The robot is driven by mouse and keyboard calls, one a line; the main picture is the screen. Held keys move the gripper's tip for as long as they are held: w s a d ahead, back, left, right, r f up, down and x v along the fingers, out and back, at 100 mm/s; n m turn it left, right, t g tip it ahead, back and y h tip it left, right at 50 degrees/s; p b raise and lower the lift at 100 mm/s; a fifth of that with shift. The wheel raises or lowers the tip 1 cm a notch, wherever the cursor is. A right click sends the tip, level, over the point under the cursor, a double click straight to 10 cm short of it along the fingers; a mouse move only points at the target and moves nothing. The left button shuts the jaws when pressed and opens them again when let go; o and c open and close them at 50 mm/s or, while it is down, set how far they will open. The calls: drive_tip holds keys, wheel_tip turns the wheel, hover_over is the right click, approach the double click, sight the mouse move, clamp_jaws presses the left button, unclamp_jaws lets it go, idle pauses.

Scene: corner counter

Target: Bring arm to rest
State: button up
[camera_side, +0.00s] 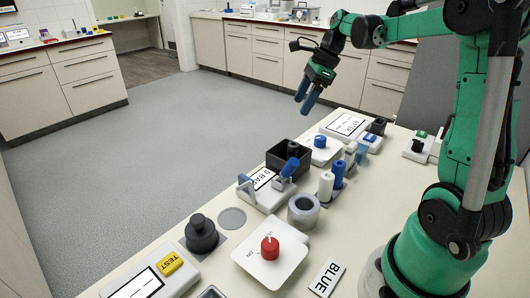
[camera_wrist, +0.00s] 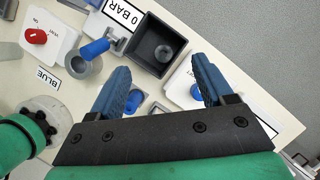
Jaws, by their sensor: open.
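My gripper (camera_side: 308,93) is in the air above the far part of the counter in the side view, with its blue fingers pointing down. In the wrist view my gripper (camera_wrist: 158,82) shows its two fingers spread apart with nothing between them. My green arm reaches in from the right in the side view, bent at the elbow.
On the counter (camera_side: 200,283) stand a black open box (camera_side: 290,157), a red knob (camera_side: 270,247) on a white plate, a grey ring-shaped holder (camera_side: 303,210), white and blue cylinders, a dark cylinder (camera_side: 201,233) and a yellow TEST block (camera_side: 170,263). Air around my gripper is clear.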

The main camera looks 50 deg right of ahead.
drive_tip(key=s+a+f+n+t+h, duration=0.1)
drive_tip(key=s+a+n+t, duration=0.1)
drive_tip(key=a+n, duration=0.6)
drive_tip(key=s+a+f+n+t+h, duration=0.1)
drive_tip(key=s+a+n, duration=0.3)
drive_tip(key=a+n, duration=0.5)
drive_tip(key=n+t+h, duration=0.1)
drive_tip(key=n, duration=0.9)
drive_tip(key=shift+a+f, duration=0.2)
drive_tip(key=shift+a, duration=0.05)
